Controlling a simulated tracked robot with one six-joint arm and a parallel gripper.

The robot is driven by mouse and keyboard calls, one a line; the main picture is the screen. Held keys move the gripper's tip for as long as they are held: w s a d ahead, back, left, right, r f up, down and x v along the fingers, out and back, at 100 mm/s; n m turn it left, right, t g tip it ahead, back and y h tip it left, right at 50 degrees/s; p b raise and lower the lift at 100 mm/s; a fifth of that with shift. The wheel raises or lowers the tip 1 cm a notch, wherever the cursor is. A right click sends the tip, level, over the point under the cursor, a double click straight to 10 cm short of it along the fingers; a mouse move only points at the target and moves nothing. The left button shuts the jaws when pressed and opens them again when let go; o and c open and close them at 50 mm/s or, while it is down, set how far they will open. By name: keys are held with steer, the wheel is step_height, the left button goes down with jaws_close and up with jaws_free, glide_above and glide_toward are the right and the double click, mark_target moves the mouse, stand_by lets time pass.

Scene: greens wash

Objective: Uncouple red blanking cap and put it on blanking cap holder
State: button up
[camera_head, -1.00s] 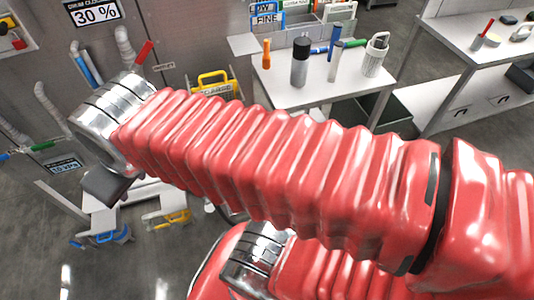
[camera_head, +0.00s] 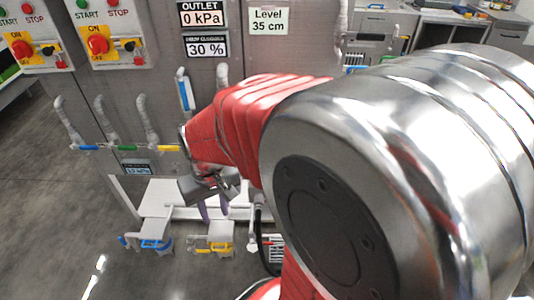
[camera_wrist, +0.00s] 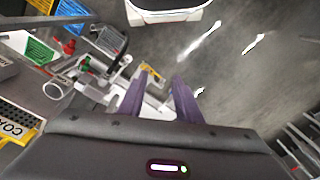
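My gripper (camera_wrist: 161,92) shows its two purple fingers spread apart in the wrist view, with nothing between them. In the head view my gripper (camera_head: 214,208) points down in front of the grey cabinet, above a low white platform (camera_head: 158,197). A small red part (camera_wrist: 69,46) lies at the upper left of the wrist view, well away from the fingers. It may be the red blanking cap, but it is too small to tell. I cannot make out the blanking cap holder in either view.
Valves with a blue handle (camera_head: 152,243) and a yellow handle (camera_head: 214,247) sit low by the floor. A control panel (camera_head: 114,42) is on the cabinet. Blue and green crates (camera_wrist: 40,50) are at the wrist view's upper left. Open floor (camera_head: 50,240) lies at left.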

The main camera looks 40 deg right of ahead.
steer(key=w+d+f+m, duration=0.1)
steer(key=w+d+f, duration=0.25)
steer(key=f, duration=0.55)
steer(key=w+d+f, duration=0.2)
steer(key=d+f, duration=0.2)
steer(key=f, duration=0.5)
steer(key=w+d+f+m, duration=0.1)
steer(key=w+d+f, duration=0.25)
steer(key=f, duration=0.45)
steer(key=s+d+f+h, duration=0.15)
steer(key=d+f, duration=0.25)
steer(key=f, duration=0.5)
steer(key=s+d+f, duration=0.2)
steer(key=d+f, duration=0.2)
steer(key=f, duration=0.4)
steer(key=s+d+f+h, duration=0.1)
steer(key=d+f, duration=0.3)
steer(key=f, duration=0.5)
steer(key=s+d+f+n+h, duration=0.1)
steer(key=s+d+f+h, duration=0.65)
steer(key=s+f, duration=0.4)
steer(key=d+r+n+t+h, duration=0.1)
steer(key=d+r+n+h, duration=0.4)
steer(key=r, duration=0.7)
steer(key=d+h, duration=0.2)
steer(key=h, duration=0.1)
steer(key=shift+d+r+t, duration=0.35)
steer(key=shift+r+t, duration=0.05)
